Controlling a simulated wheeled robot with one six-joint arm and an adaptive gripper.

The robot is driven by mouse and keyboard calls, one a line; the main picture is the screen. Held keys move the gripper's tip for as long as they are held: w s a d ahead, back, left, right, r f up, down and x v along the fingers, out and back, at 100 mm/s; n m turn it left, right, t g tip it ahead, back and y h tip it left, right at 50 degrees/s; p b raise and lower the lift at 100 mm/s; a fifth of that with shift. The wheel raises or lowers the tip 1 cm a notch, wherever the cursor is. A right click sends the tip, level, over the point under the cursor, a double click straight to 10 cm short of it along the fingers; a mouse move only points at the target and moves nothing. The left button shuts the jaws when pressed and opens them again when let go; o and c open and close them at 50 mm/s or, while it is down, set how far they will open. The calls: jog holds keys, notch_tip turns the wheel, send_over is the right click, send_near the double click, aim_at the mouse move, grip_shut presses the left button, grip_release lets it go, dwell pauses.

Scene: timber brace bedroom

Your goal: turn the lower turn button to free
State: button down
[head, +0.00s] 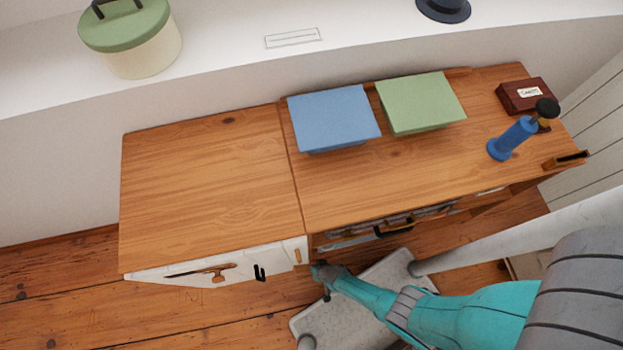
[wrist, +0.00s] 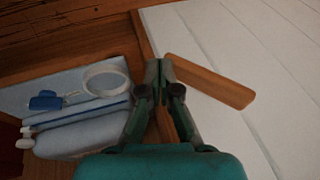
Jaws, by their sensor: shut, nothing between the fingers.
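My gripper (head: 324,270) is low in front of the wooden cabinet, by the right edge of its white front (head: 150,277). In the wrist view my gripper (wrist: 158,66) is shut and empty. Its tips are close beside the near end of a wooden turn button (wrist: 212,83), a flat bar lying slantwise over the white boarded door (wrist: 225,40). I cannot tell whether they touch. I cannot tell whether this is the lower button. In the head view a small wooden piece (head: 298,256) shows at the front's upper right corner; anything lower there is hidden.
Left of the fingers in the wrist view, an open compartment holds a white ring-shaped item (wrist: 107,78) and a blue tag (wrist: 46,101). Blue (head: 333,118) and green (head: 420,103) boxes stand on top.

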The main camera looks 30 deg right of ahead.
jog(key=shift+a+f, duration=0.15)
jog(key=shift+f, duration=0.55)
jog(key=shift+w+a+f, duration=0.1)
jog(key=shift+a+f, duration=0.05)
jog(key=shift+f, duration=0.15)
dwell(1.9)
jog(key=shift+r, duration=0.8)
